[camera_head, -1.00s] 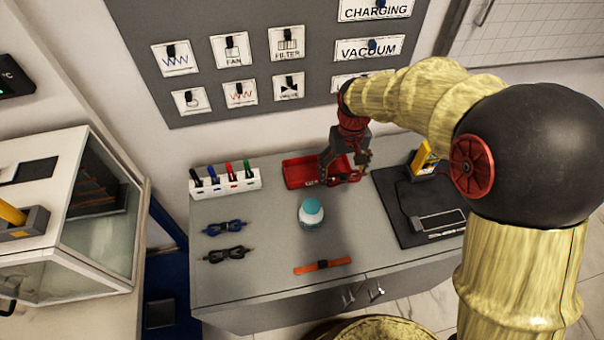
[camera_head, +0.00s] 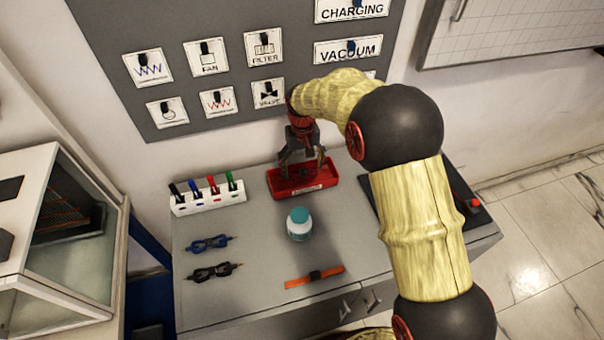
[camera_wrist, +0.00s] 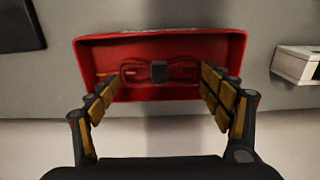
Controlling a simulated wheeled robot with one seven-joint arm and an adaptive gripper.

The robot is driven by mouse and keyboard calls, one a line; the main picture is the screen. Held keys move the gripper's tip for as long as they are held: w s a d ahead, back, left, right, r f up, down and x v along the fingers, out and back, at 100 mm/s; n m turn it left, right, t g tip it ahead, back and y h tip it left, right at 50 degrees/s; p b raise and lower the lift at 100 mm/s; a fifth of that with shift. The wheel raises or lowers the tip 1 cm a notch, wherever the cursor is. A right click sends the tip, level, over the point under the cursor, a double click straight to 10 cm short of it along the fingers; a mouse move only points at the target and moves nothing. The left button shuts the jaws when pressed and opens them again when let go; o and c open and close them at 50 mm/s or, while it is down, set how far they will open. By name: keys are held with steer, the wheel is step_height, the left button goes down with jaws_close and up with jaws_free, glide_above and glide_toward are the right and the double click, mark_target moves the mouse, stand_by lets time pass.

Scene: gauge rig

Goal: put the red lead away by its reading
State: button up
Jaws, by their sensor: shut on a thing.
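The red lead (camera_wrist: 160,71) is a coiled bundle with a dark band at its middle, seen in the wrist view within the outline of the red tray (camera_wrist: 160,40). My gripper (camera_wrist: 160,76) has its fingers at the two ends of the bundle, shut on it. In the head view my gripper (camera_head: 303,168) points down into the red tray (camera_head: 303,192) at the back of the bench. Whether the lead still touches the tray floor I cannot tell. The meter and any reading on it are hidden behind my arm.
A marker rack (camera_head: 208,196) stands left of the tray. Labelled cards hang on the grey board (camera_head: 180,60). A black mat (camera_head: 480,214) is partly behind my arm.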

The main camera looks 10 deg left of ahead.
mark_target(302, 172)
steer(key=shift+w+a+f+b, duration=0.1)
steer(key=shift+f+b, duration=0.65)
steer(key=shift+f, duration=0.95)
steer(key=shift+f, duration=0.1)
steer(key=o, duration=1.3)
steer(key=shift+o, duration=0.3)
step_height(302, 172, up, 12)
steer(key=p, duration=0.4)
steer(key=shift+r, duration=0.2)
